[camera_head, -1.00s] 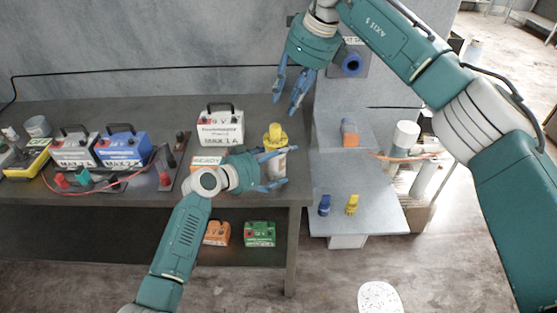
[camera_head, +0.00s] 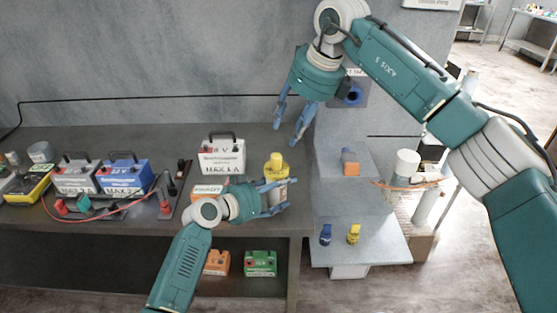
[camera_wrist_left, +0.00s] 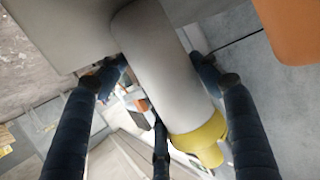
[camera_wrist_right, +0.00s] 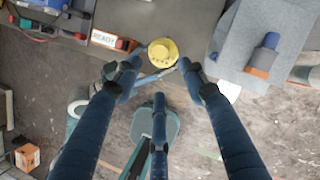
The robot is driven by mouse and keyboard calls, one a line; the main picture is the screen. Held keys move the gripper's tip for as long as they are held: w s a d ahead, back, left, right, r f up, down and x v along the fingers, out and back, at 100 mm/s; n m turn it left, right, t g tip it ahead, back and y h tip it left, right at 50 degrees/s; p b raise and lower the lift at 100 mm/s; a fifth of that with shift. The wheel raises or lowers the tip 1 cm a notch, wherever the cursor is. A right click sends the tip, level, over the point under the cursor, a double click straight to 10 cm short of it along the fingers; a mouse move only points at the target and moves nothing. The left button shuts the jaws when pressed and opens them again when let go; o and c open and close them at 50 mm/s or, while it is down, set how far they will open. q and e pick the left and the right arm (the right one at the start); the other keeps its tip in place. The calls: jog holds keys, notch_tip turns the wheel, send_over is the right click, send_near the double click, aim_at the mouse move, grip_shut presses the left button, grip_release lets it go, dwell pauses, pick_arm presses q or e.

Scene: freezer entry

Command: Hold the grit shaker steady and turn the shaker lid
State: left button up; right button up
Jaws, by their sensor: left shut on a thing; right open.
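The grit shaker has a pale grey body (camera_wrist_left: 158,60) and a yellow lid (camera_head: 276,166). It stands near the right end of the dark bench. My left gripper (camera_head: 281,197) is shut around the body below the lid. In the left wrist view the yellow lid (camera_wrist_left: 203,140) shows beyond the fingers. My right gripper (camera_head: 290,128) is open and empty, above the shaker and pointing down. In the right wrist view the round lid (camera_wrist_right: 163,53) lies just ahead of the fingertips, apart from them.
A white battery box (camera_head: 222,155) stands behind the shaker. An orange READY block (camera_head: 207,191) sits left of it. Blue and grey batteries (camera_head: 124,176) and red leads are further left. A grey stepped stand (camera_head: 365,235) right of the bench holds small blue and yellow pieces.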

aim_at(277, 156)
jog(key=x, duration=1.1)
jog(key=shift+a+f, duration=0.15)
jog(key=shift+f, duration=0.15)
jog(key=shift+c, duration=0.5)
jog(key=shift+w, duration=0.15)
grip_shut()
